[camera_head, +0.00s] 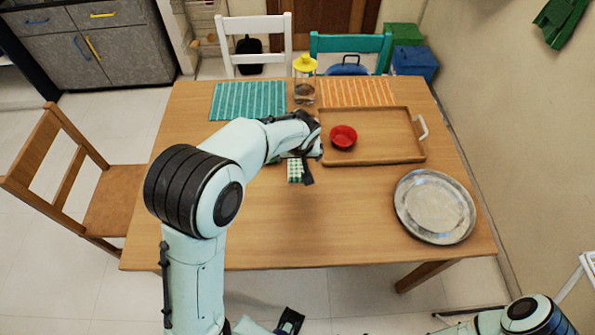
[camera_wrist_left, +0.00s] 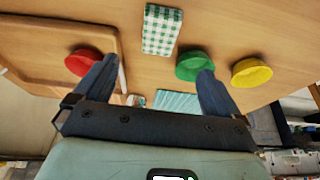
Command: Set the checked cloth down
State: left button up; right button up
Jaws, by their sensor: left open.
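The checked cloth (camera_head: 294,171), green and white and folded into a small rectangle, lies on the wooden table (camera_head: 330,225) left of the tray. In the left wrist view the cloth (camera_wrist_left: 160,29) appears beyond and between my left fingertips, with clear space to each. My left gripper (camera_head: 308,160) is open and empty above the table; its two fingers (camera_wrist_left: 154,78) stand wide apart. In the head view the gripper and wrist hide part of the cloth's surroundings. A dark piece at the bottom edge looks like my right gripper (camera_head: 289,321); its fingers cannot be made out.
A red bowl (camera_head: 343,137) sits on the wooden tray (camera_head: 390,153). Green (camera_wrist_left: 195,64) and yellow (camera_wrist_left: 251,72) bowls stand right of the cloth in the wrist view. A metal plate (camera_head: 434,206) lies at right, a yellow-topped jar (camera_head: 304,80) behind. The table's front middle is clear.

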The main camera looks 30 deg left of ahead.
pick_arm(q)
send_over(298, 167)
jog(key=s+d, duration=0.1)
jog(key=s, duration=0.1)
notch_tip(298, 167, down, 7)
jog(key=shift+r+b, duration=0.15)
jog(key=shift+b, duration=0.15)
jog(key=shift+x, duration=3.1)
jog(key=shift+s+d, duration=0.1)
jog(key=shift+d, duration=0.05)
pick_arm(e)
jog(key=shift+s+f, duration=0.1)
jog(key=shift+f, duration=0.15)
pick_arm(q)
jog(key=c, duration=1.1)
jog(key=shift+r, duration=0.1)
jog(key=shift+c, duration=0.2)
